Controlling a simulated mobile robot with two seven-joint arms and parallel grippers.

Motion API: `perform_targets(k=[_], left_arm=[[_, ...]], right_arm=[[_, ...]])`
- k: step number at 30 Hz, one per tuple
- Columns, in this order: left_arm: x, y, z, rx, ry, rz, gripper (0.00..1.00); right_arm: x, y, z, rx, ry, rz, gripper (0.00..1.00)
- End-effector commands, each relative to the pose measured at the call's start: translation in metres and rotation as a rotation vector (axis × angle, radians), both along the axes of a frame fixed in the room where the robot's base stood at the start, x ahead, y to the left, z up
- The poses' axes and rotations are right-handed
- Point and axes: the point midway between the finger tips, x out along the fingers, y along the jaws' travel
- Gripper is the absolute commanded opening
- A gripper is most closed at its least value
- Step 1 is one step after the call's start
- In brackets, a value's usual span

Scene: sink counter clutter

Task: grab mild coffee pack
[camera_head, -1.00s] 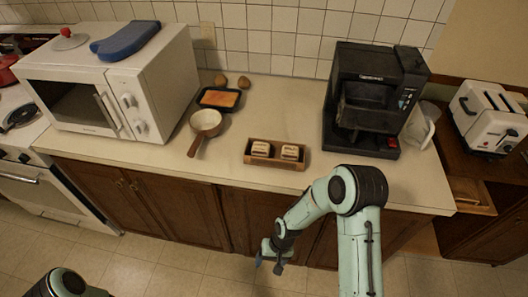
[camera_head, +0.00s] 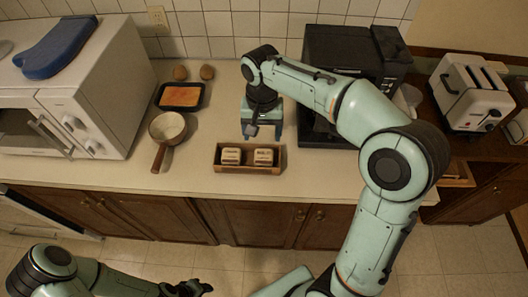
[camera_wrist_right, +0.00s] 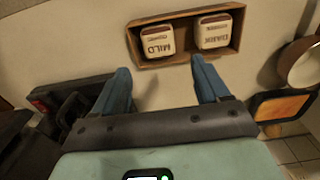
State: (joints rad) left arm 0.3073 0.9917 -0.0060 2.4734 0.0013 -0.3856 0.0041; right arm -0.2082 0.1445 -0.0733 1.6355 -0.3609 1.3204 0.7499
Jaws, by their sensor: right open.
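The mild coffee pack (camera_wrist_right: 157,42) is a small white block with a brown top, labelled MILD in the right wrist view. It sits upright in a shallow wooden tray (camera_wrist_right: 180,15), beside the matching dark pack (camera_wrist_right: 214,34). In the head view the mild pack (camera_head: 264,157) is the right one of the two. My right gripper (camera_head: 262,133) is open and empty, over the counter just behind the tray. Its blue fingers (camera_wrist_right: 160,75) point toward the tray and are apart from the packs. My left gripper (camera_head: 192,287) is low at the bottom edge; its jaws are unclear.
The black coffee machine (camera_head: 345,50) stands right of my right gripper, partly behind my arm. A small pan (camera_head: 167,128) and a black dish with orange contents (camera_head: 181,96) lie to the left. A microwave (camera_head: 100,90) is farther left, a toaster (camera_head: 472,95) far right.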

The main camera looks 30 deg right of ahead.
Motion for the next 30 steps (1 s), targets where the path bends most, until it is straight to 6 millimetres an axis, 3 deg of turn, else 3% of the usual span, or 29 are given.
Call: perform_targets(k=[3,9,16,24,30], left_arm=[[-0.007,0.000,-0.007,0.001,0.008,0.000,0.43],[-0.011,0.000,-0.011,0.000,0.012,0.000,0.43],[-0.012,0.000,-0.012,0.000,0.013,0.000,0.43],[-0.014,0.000,-0.015,0.000,0.016,0.000,0.43],[-0.014,0.000,-0.015,0.000,0.016,0.000,0.43]], right_arm=[[-0.002,0.000,-0.029,-0.001,0.009,0.000,0.74],[-0.002,0.000,-0.059,0.000,0.005,0.000,0.74],[-0.003,0.000,-0.075,-0.001,0.004,0.001,0.74],[-0.009,0.000,-0.113,0.000,0.005,0.000,0.74],[-0.008,0.000,-0.118,0.001,0.001,0.000,0.74]])
